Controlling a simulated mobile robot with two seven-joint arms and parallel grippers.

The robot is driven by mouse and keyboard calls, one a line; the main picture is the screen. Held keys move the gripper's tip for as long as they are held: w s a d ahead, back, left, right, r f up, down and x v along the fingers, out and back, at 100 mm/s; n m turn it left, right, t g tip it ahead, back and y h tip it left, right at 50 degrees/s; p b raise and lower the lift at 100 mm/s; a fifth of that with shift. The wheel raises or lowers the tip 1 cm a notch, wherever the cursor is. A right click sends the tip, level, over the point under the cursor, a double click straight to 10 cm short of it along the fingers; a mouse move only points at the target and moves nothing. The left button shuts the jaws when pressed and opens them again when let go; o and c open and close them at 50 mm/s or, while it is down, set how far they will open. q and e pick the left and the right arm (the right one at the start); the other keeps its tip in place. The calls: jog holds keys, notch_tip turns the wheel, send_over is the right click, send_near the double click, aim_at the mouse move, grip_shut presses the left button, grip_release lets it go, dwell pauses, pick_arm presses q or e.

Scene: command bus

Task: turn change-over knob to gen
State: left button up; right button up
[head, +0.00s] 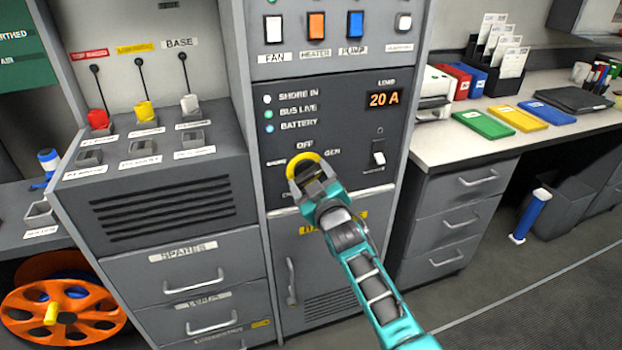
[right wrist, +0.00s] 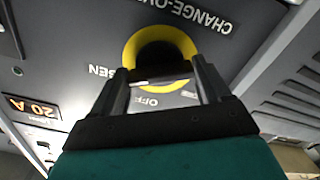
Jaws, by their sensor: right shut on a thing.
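The change-over knob (head: 302,161) is on the dark panel in the middle of the head view, with a yellow ring around a black centre. Labels around it read OFF above and GEN at right; the left one is partly covered. My right gripper (head: 312,182) is at the knob, shut on its grip. In the right wrist view the yellow ring of the knob (right wrist: 131,48) shows beyond the two fingers of the gripper (right wrist: 162,78). The fingers cover part of the knob, so I cannot tell which label it points to. My left gripper is not in view.
Above the knob are status lights and a load display (head: 384,99) reading 20 A. A small toggle switch (head: 378,156) sits right of the knob. Rocker switches (head: 316,27) line the panel above. A counter (head: 470,139) with folders stands at right.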

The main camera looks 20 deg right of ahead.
jog(key=o, duration=1)
jog(key=shift+s, duration=0.45)
pick_arm(q)
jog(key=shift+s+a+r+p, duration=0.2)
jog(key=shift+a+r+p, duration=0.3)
jog(key=shift+p, duration=0.7)
pick_arm(e)
jog(key=s, duration=1.2)
jog(key=shift+d, duration=0.15)
pick_arm(q)
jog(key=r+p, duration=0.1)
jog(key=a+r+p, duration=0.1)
jog(key=p, duration=0.1)
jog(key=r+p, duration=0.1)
jog(key=p, duration=0.1)
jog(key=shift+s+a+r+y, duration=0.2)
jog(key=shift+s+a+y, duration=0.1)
pick_arm(e)
jog(key=s+f+m+g, duration=0.1)
jog(key=s+f+g, duration=0.1)
jog(key=s, duration=0.4)
jog(key=s+f+m+g+y, duration=0.1)
jog(key=s+f+g, duration=0.1)
jog(key=s+f, duration=0.2)
jog(key=s+a+f+m+g, duration=0.1)
jog(key=s+f+g, duration=0.2)
jog(key=s, duration=0.7)
jog(key=shift+a+m+y, duration=0.1)
jog(key=shift+m+y, duration=0.2)
